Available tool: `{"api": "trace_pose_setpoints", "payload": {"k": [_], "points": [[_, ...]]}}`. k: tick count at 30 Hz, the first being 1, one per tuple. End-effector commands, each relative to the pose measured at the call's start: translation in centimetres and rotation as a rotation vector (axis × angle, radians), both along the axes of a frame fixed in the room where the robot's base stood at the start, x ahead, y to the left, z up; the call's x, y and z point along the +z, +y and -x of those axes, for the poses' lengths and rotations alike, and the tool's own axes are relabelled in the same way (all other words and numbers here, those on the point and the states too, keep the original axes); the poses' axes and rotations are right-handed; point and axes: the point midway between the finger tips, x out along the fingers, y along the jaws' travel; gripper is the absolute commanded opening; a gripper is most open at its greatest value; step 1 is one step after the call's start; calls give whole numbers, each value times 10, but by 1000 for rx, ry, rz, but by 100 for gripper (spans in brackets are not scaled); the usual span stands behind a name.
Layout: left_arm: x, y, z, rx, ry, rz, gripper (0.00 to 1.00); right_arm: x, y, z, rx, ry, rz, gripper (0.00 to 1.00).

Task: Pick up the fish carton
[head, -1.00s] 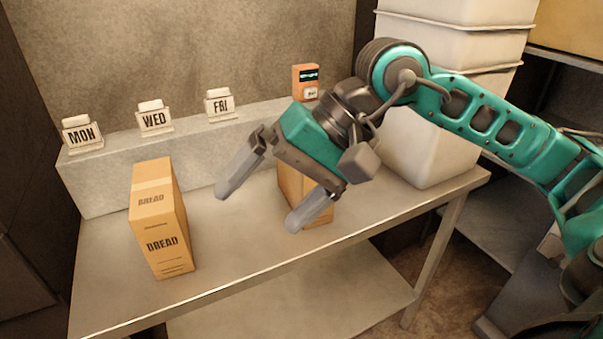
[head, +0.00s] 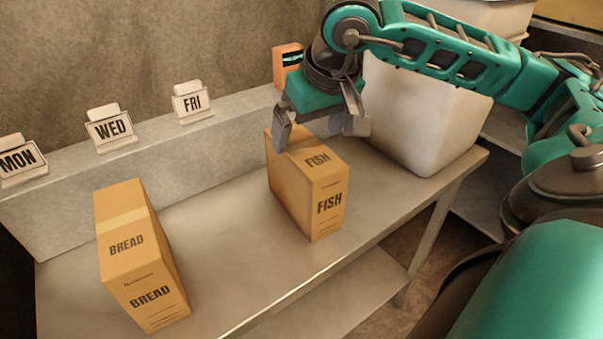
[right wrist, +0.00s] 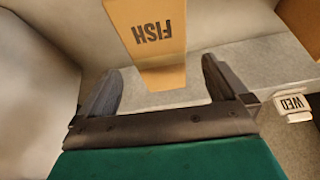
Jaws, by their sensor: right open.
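The fish carton (head: 309,187) is a tan upright box with FISH printed on its top and front. It stands on the steel table, right of the bread carton. My right gripper (head: 318,133) is open above and at the back edge of the fish carton in the head view. In the right wrist view, the fish carton (right wrist: 148,40) shows ahead of the open fingers (right wrist: 162,88), roughly centred between them. The fingers hold nothing, and I cannot tell whether they touch the carton. My left gripper is not in view.
The bread carton (head: 138,255) stands at the left of the table (head: 235,240). MON (head: 18,161), WED (head: 110,129) and FRI (head: 192,103) signs stand on the back ledge, with an orange device (head: 287,64). White bins (head: 425,115) stand close on the right.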

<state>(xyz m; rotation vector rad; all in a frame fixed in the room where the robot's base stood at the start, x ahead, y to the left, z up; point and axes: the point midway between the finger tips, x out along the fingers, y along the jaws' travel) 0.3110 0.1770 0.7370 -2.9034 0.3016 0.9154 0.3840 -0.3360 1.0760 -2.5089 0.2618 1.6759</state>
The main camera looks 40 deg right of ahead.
Motion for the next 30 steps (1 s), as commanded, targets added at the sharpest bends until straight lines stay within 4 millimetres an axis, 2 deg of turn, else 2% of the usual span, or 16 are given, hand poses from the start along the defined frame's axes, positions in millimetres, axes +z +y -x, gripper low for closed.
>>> {"api": "trace_pose_setpoints", "payload": {"k": [3, 8, 15, 18, 30], "points": [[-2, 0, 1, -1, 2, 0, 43, -14, -1, -6, 0, 2, -1, 100], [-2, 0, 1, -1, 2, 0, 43, -24, -2, -9, 0, 2, -1, 100], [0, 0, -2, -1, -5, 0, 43, -57, -5, -22, 1, 3, -4, 100], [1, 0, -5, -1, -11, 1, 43, -65, -6, -25, 0, 1, -3, 100], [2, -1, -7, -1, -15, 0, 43, -67, -6, -26, 1, 0, -2, 100]]}}
